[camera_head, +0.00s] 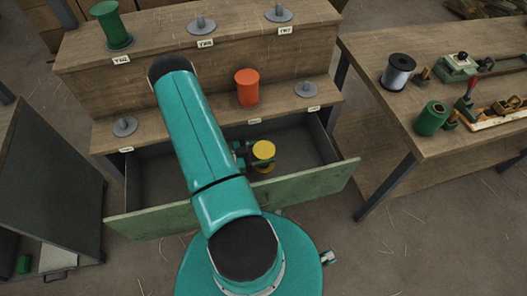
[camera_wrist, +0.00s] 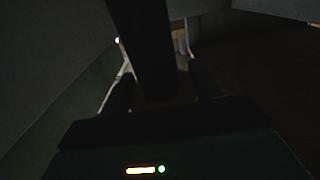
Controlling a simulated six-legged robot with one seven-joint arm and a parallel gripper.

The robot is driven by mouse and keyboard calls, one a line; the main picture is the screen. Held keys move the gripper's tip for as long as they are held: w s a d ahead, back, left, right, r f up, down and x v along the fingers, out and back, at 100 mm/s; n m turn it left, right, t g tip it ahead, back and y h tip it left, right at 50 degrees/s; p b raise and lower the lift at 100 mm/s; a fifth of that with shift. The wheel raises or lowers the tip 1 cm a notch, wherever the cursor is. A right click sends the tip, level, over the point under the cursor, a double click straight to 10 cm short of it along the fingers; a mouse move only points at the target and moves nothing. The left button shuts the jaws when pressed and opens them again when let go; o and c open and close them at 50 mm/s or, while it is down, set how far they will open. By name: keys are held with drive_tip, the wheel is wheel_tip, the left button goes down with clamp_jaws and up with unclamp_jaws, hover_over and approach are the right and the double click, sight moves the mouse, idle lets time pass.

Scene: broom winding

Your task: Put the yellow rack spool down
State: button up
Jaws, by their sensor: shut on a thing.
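The yellow spool (camera_head: 263,151) is upright over the open drawer, close to the drawer's right half. My gripper (camera_head: 250,152) is at its left side and shut on it. Whether the spool's base touches the drawer floor I cannot tell. The open drawer (camera_head: 180,192) has a green front panel and looks otherwise empty where it shows; my arm hides its middle. The wrist view is very dark, with the gripper's body and a dim spool shape hard to make out.
The stepped wooden rack holds a green spool (camera_head: 111,26) and an orange spool (camera_head: 247,87); several grey pegs, such as one at front left (camera_head: 124,126), are bare. The right-hand workbench (camera_head: 430,80) carries a grey spool (camera_head: 398,72), another green spool (camera_head: 432,118) and tools.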

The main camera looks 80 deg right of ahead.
drive_tip(key=shift+f, duration=0.25)
drive_tip(key=shift+f, duration=0.3)
drive_tip(key=o, duration=1)
drive_tip(key=shift+o, duration=0.2)
drive_tip(key=shift+r, duration=0.5)
drive_tip(key=v, duration=0.7)
drive_tip(key=shift+w, duration=0.25)
drive_tip(key=shift+a, duration=0.1)
drive_tip(key=shift+w, duration=0.1)
